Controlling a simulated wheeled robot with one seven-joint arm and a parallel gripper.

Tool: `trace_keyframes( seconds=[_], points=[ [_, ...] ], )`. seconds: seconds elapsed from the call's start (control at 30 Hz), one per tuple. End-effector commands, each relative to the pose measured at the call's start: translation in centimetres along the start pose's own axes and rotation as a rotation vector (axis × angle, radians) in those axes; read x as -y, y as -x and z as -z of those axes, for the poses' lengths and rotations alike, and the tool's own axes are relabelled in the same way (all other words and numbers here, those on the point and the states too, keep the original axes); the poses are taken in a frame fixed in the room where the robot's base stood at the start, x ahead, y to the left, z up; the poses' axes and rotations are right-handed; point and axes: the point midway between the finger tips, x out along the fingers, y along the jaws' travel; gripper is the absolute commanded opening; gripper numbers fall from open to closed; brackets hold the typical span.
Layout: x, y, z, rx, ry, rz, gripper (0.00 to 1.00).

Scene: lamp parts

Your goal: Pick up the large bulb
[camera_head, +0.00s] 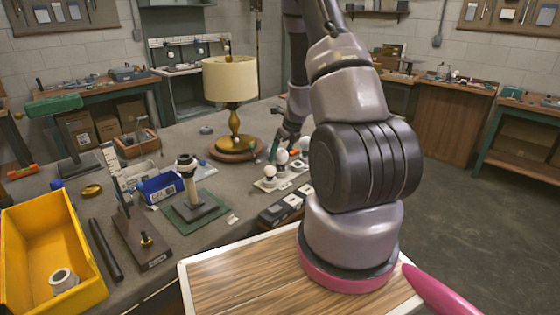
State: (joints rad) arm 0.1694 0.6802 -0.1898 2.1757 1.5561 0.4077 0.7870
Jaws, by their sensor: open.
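Several white round bulbs stand upright on a pale holder (275,184) in the middle of the bench, beside my arm. The middle bulb (282,157) looks the largest. A smaller bulb (270,172) stands at front left, and another bulb (305,143) is at the back right, partly hidden by my arm. My gripper (281,147) points down just over and behind the middle bulb. It is open, with a greenish finger on the left side. I cannot tell whether it touches the bulb.
A lamp with a cream shade (230,79) stands behind on a round wooden base. Small blocks (284,207) lie in front of the holder. A yellow bin (88,277) is at far left.

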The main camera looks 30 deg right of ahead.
Motion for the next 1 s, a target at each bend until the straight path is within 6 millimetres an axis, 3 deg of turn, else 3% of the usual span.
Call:
trace_keyframes(
  seconds=[0.33, 0.63, 0.8, 0.83, 1.0],
  points=[
    [0.2, -4.6, 0.4, -0.003, 0.000, -0.002, 1.00],
    [0.2, -5.1, 0.3, -0.001, 0.002, -0.001, 1.00],
    [0.2, -5.1, 0.3, -0.001, 0.002, -0.001, 0.35],
    [0.2, -5.1, 0.3, -0.001, 0.002, -0.001, 0.28],
    [0.2, -5.0, 0.3, -0.001, 0.002, -0.001, 0.28]
  ],
)
